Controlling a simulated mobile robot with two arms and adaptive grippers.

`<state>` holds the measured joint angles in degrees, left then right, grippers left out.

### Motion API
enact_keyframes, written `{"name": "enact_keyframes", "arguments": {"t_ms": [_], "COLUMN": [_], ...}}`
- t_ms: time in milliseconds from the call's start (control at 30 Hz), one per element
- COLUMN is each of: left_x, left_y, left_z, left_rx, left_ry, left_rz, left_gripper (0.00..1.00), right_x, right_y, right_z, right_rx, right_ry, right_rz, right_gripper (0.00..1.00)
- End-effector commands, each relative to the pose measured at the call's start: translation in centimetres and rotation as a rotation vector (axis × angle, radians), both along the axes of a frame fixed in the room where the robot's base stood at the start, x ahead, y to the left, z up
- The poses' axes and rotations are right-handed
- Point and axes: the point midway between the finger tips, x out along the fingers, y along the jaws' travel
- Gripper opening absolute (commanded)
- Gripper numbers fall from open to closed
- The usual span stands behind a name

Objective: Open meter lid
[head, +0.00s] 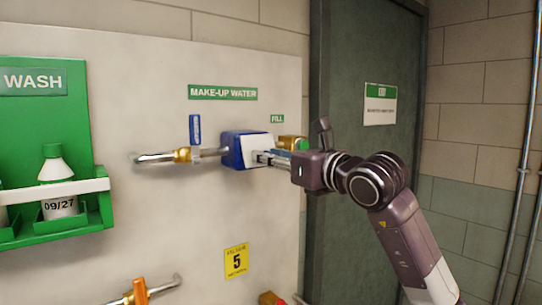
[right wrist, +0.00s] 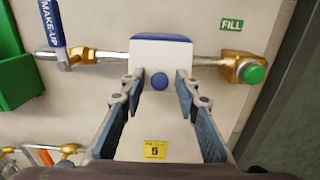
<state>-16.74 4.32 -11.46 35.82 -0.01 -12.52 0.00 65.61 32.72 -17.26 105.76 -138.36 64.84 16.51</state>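The meter (head: 231,151) is a blue box with a white front, on the pipe under the MAKE-UP WATER sign. In the right wrist view the meter (right wrist: 150,51) shows its white lid with a blue edge along the top and a round blue knob (right wrist: 159,82) low in the middle. The lid looks shut. My right gripper (head: 261,158) is at the meter's front. In the right wrist view its fingers (right wrist: 158,86) are open, one either side of the knob, with gaps to it. My left gripper is not in view.
A blue-handled valve (head: 195,130) sits left of the meter. A brass fitting with a green cap (right wrist: 253,74) is on the right, by the FILL label. A green eye-wash holder (head: 106,210) with a bottle (head: 56,170) is at left. A dark door (head: 350,60) stands at right.

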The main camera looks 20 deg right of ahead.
Motion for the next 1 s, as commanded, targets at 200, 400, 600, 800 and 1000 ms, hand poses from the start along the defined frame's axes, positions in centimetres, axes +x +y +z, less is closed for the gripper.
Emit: {"name": "enact_keyframes", "arguments": {"t_ms": [200, 400, 600, 800, 1000], "left_x": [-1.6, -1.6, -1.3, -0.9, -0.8], "left_y": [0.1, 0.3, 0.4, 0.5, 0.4], "left_z": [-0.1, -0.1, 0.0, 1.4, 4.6], "left_rx": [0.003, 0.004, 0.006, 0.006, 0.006], "left_ry": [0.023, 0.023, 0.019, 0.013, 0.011], "left_rz": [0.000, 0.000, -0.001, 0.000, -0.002], "left_gripper": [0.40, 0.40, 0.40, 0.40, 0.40], "right_x": [0.0, 0.0, 0.0, -0.2, -0.5], "right_y": [0.0, 0.0, 0.0, -0.1, -0.3], "right_z": [0.0, 0.0, 0.1, 0.9, 2.1], "right_rx": [0.000, 0.000, -0.001, -0.017, -0.057], "right_ry": [0.000, 0.000, 0.003, 0.043, 0.151], "right_rz": [0.000, 0.000, 0.000, -0.001, -0.003], "right_gripper": [0.03, 0.00, 0.00, 0.00, 0.00]}}
